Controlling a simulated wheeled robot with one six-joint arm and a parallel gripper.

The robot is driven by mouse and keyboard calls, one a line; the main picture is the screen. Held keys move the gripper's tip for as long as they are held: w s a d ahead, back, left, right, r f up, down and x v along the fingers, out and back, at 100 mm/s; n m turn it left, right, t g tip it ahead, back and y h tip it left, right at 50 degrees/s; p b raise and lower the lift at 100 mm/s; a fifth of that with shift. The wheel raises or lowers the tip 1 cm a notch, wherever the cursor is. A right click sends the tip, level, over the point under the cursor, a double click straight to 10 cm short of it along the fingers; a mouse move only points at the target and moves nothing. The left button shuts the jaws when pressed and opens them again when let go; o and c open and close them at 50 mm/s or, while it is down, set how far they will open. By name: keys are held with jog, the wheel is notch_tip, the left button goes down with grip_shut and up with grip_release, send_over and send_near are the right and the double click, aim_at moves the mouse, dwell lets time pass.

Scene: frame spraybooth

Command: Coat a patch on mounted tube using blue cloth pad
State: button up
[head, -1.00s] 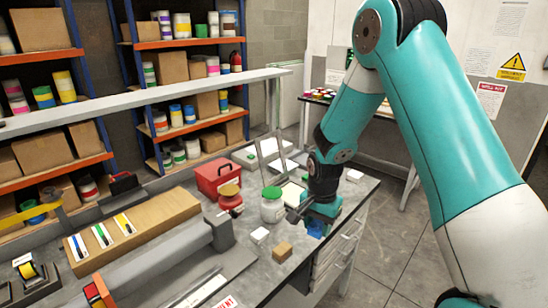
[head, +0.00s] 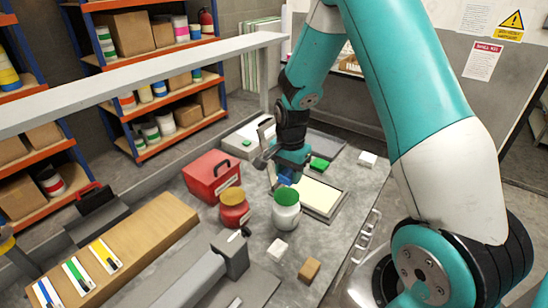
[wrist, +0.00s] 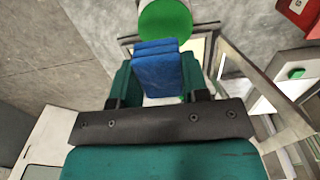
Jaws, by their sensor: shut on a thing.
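My gripper (head: 286,176) is shut on the blue cloth pad (head: 285,182). The pad also shows in the wrist view (wrist: 157,72), upright between the two teal fingers. It is above the bench, close to the green-lidded white jar (head: 286,212) and the left end of a shallow tray with a cream surface (head: 320,196). I cannot tell whether the pad touches the tray, as the jar and gripper partly hide that spot. The grey mounted tube (head: 190,288) lies at the lower middle, well away from the gripper, its end in a grey block (head: 234,256).
A white block (head: 277,248) and a brown block (head: 309,269) lie in front. A pale beam (head: 150,80) crosses above the bench. A board holds several markers (head: 105,255).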

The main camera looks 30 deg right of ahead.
aim_at(287, 196)
jog(key=shift+w+f, duration=0.15)
jog(key=shift+w, duration=0.3)
jog(key=shift+d+f+b, duration=0.1)
jog(key=shift+f+b, duration=2.3)
jog(key=shift+f, duration=0.45)
jog(key=shift+f+b, duration=0.7)
jog(key=shift+f, duration=0.3)
jog(key=shift+r+p, duration=2.85)
jog(key=shift+r, duration=0.75)
